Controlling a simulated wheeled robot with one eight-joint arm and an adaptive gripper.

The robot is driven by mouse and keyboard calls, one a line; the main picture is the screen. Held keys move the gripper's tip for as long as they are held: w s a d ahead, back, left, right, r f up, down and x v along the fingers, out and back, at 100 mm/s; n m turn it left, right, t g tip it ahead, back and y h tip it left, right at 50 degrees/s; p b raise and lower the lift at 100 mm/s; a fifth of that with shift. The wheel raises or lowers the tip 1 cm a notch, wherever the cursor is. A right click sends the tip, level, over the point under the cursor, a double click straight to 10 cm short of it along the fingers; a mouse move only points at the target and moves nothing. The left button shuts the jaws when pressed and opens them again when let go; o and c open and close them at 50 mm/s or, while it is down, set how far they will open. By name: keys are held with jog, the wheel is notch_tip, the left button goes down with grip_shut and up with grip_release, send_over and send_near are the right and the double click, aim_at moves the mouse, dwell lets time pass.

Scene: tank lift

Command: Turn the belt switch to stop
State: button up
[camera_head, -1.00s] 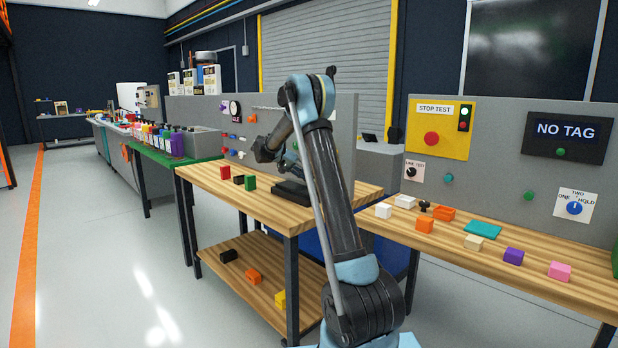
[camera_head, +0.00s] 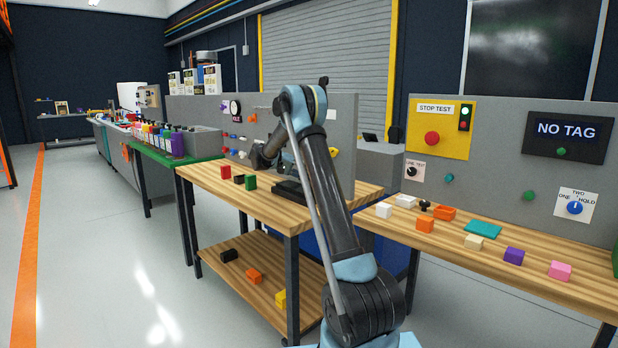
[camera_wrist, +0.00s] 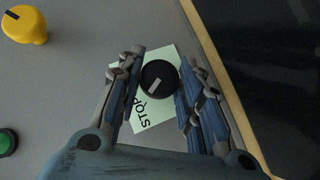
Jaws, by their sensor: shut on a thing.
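The belt switch shows in the wrist view as a round black knob (camera_wrist: 158,76) with a pale pointer mark. It sits on a white label (camera_wrist: 170,118) with the word STOP, which looks tilted in this view. The pale mark lies in the knob's lower part and slants to the lower left, on the side of the word STOP. Other writing on the label is hidden by my fingers. My gripper (camera_wrist: 160,72) has one finger on each side of the knob and is shut on it. In the head view my arm hides the knob and the fingertips.
In the wrist view, a yellow knob (camera_wrist: 26,24) and a green button (camera_wrist: 6,142) are on the same grey panel, left of my gripper. The panel's edge runs along the right. In the head view, a wooden bench (camera_head: 225,195) with small blocks stands below my arm.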

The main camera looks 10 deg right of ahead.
jog(key=o, duration=1.1)
jog(key=shift+c, duration=0.2)
jog(key=shift+a, duration=0.1)
jog(key=shift+v, duration=3.85)
jog(key=shift+w, duration=0.15)
